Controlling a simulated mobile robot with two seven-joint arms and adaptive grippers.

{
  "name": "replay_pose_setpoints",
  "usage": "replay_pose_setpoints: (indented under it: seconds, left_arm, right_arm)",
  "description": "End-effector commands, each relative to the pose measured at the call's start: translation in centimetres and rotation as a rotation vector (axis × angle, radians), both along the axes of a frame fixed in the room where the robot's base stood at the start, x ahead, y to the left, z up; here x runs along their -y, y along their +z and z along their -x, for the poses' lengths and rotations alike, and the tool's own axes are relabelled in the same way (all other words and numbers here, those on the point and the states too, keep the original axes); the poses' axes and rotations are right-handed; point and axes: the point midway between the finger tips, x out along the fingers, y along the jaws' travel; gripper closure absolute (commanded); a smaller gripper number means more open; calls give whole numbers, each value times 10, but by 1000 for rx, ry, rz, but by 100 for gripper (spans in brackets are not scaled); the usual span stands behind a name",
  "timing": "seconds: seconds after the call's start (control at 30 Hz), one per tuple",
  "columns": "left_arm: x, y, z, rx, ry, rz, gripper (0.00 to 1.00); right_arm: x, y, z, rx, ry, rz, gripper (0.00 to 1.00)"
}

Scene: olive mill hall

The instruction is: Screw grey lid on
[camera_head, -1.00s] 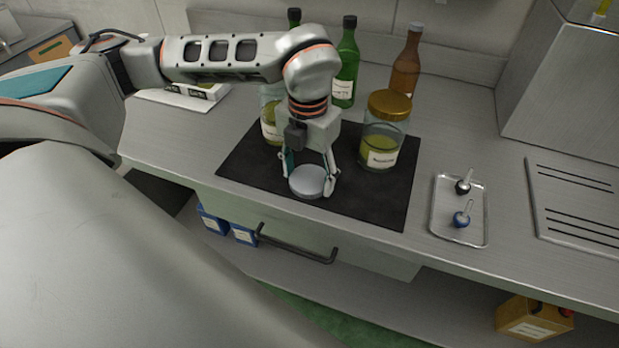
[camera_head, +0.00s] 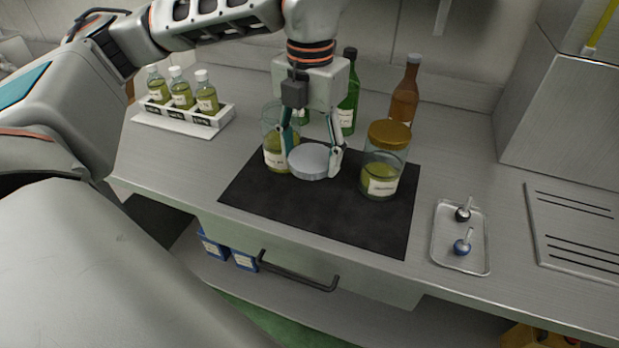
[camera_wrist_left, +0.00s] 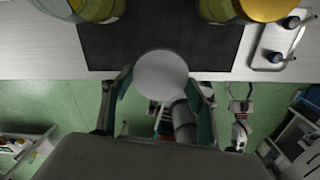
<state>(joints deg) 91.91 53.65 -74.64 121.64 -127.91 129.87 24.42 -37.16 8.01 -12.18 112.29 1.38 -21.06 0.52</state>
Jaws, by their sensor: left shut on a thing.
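My left gripper (camera_head: 312,155) is shut on the grey lid (camera_head: 309,163), a flat round disc held level above the black mat. The lid also shows in the left wrist view (camera_wrist_left: 161,75), between the fingers. An open-topped glass jar (camera_head: 276,158) with yellow-green contents and a white label stands just behind and left of the lid, partly covered by the gripper. The lid is apart from its mouth. A second jar (camera_head: 384,165) with a gold lid stands to the right. My right gripper (camera_wrist_left: 240,103) shows small in the left wrist view, its fingers apart and empty.
The black mat (camera_head: 310,219) is clear in front. A green bottle (camera_head: 349,95) and a brown bottle (camera_head: 404,90) stand behind. A white rack (camera_head: 180,122) of small bottles is at left. A metal tray (camera_head: 446,256) with two small stoppers lies at right.

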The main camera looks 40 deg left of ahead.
Motion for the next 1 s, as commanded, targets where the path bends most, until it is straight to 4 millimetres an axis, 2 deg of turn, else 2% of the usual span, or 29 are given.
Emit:
replay_pose_setpoints:
  seconds: [0.03, 0.1, 0.33, 0.53, 0.87, 1.0]
  left_arm:
    - [0, 15, -1, 5, 2, 0, 56]
    - [0, 29, -1, 4, 0, 0, 56]
    - [0, 57, 0, 1, 0, 0, 56]
    - [0, 63, 0, -1, 1, 0, 56]
    - [0, 63, 0, -1, -1, 0, 56]
    - [1, 60, -1, -1, -56, -1, 56]
  right_arm:
    - [0, 2, 0, 1, 0, 0, 22]
    - [0, 3, -1, 2, 0, -1, 22]
    - [0, 6, -1, 4, 0, 0, 22]
    - [0, 7, -2, 4, 0, 0, 22]
    - [0, 8, -2, 6, 0, 1, 21]
    - [1, 8, -2, 5, 0, 1, 21]
